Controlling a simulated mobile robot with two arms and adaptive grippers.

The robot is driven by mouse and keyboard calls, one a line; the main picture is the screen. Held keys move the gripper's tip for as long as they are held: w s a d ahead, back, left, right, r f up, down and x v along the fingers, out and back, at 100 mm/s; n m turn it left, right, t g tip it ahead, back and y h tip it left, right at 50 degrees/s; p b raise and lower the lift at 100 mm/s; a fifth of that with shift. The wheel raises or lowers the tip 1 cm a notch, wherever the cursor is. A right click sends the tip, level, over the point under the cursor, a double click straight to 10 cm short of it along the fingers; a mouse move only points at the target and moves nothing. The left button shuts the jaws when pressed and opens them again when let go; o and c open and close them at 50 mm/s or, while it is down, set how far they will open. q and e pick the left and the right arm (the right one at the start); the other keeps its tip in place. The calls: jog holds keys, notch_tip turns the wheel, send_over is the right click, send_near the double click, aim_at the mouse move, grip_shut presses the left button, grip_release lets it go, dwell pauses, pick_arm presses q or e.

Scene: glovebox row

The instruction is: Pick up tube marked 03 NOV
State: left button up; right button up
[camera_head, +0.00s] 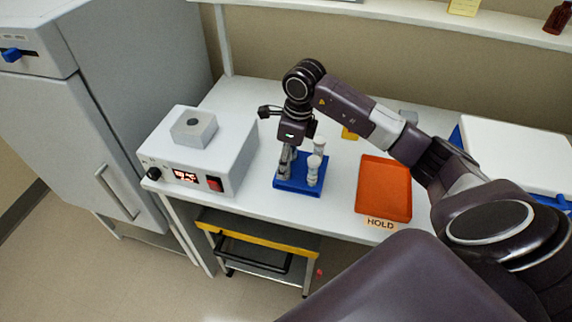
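A blue rack (298,186) stands on the white bench with a few tubes upright in it. Two pale-capped tubes show, one at the front right (313,170) and one behind it (320,146). My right gripper (286,162) points down at the rack's left side, left of these tubes. Its fingers are small and dark here, and I cannot tell whether they hold a tube. No date marking is readable, so I cannot tell which tube is marked 03 NOV. My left gripper is not in view.
A white device (203,150) with a lit red display is left of the rack. An orange tray (384,188) with a HOLD label (381,223) is to the right. A white-lidded blue box (515,155) stands at far right. A cart (257,255) is below the bench.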

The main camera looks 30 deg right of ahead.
grip_shut()
jog(key=shift+w, duration=0.1)
dwell(0.3)
notch_tip(320, 180, up, 11)
jog(key=b, duration=0.3)
jog(key=shift+w+f, duration=0.1)
notch_tip(320, 180, up, 9)
jog(key=shift+p, duration=0.35)
